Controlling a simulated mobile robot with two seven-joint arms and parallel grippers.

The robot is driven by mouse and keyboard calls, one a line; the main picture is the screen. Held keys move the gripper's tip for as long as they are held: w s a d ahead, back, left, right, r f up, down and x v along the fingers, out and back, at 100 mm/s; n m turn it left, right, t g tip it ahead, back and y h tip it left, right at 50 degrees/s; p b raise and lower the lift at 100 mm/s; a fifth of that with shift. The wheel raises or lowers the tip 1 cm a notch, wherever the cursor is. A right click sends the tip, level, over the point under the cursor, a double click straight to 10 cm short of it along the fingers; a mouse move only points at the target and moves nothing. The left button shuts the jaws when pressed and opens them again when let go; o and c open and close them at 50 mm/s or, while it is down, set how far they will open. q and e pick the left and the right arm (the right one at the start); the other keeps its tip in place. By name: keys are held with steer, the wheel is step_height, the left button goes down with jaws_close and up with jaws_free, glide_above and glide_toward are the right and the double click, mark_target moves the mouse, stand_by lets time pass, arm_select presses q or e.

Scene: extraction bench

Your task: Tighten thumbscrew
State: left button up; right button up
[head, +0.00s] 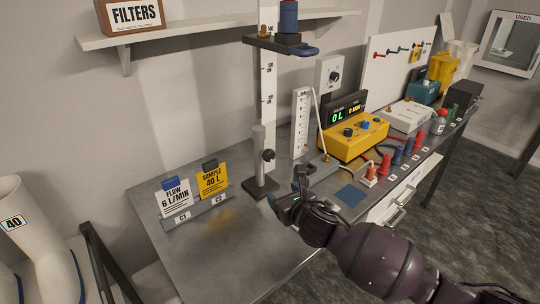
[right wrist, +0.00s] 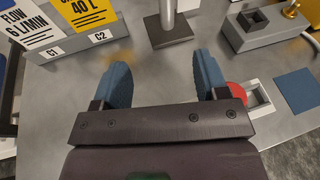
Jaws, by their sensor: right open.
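A black knob (head: 268,155), which may be the thumbscrew, sits low on the upright measuring stand (head: 267,95). The stand's dark base (head: 262,187) rests on the metal bench and also shows in the right wrist view (right wrist: 172,38). A small brass-topped fitting (right wrist: 291,9) stands on a grey block (right wrist: 265,38); I cannot tell whether it is a thumbscrew. My right gripper (head: 283,203) is over the bench in front of the stand. In the right wrist view its blue fingers (right wrist: 160,78) are spread with nothing between them. My left gripper is out of view.
A yellow meter box (head: 352,141), a row of coloured fittings (head: 396,157) and a blue square (head: 350,195) lie right. The front left bench (head: 200,260) is clear.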

mark_target(271, 157)
steer(key=shift+w+a+r+n+t+h, duration=0.15)
steer(key=shift+w+a+r+n, duration=0.3)
steer(key=shift+w+n, duration=1.55)
steer(key=shift+w+a+r+n+t+h, duration=0.1)
steer(key=shift+w+a+r+n+t, duration=0.3)
steer(key=shift+w+n, duration=1.65)
steer(key=shift+w+a+r+n+g+h, duration=0.15)
steer(key=shift+w+a+n, duration=0.5)
steer(key=shift+w, duration=2.7)
steer(key=c, duration=0.9)
